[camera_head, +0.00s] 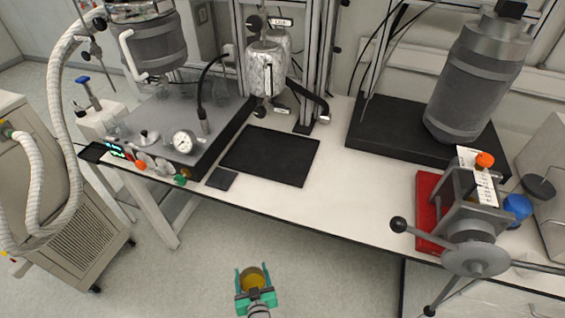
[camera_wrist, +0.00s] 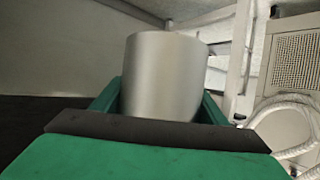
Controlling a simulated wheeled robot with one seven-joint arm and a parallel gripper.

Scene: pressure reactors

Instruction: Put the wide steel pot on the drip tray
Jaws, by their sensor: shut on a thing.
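My gripper (camera_head: 254,280) is at the bottom of the head view, in front of the bench and over the floor. Its green fingers are shut on the steel pot (camera_wrist: 165,75), a plain grey cylinder that stands up between them in the wrist view. In the head view the pot (camera_head: 254,277) shows from above with an amber inside. The flat black drip tray (camera_head: 270,155) lies on the white bench top, well apart from the pot. Nothing rests on the tray.
A hotplate-like grey unit with a gauge (camera_head: 184,141) stands left of the tray, with a small dark pad (camera_head: 222,178) beside it. A foil-wrapped vessel (camera_head: 265,68) hangs behind the tray. The bench right of the tray is clear up to a red base (camera_head: 428,205).

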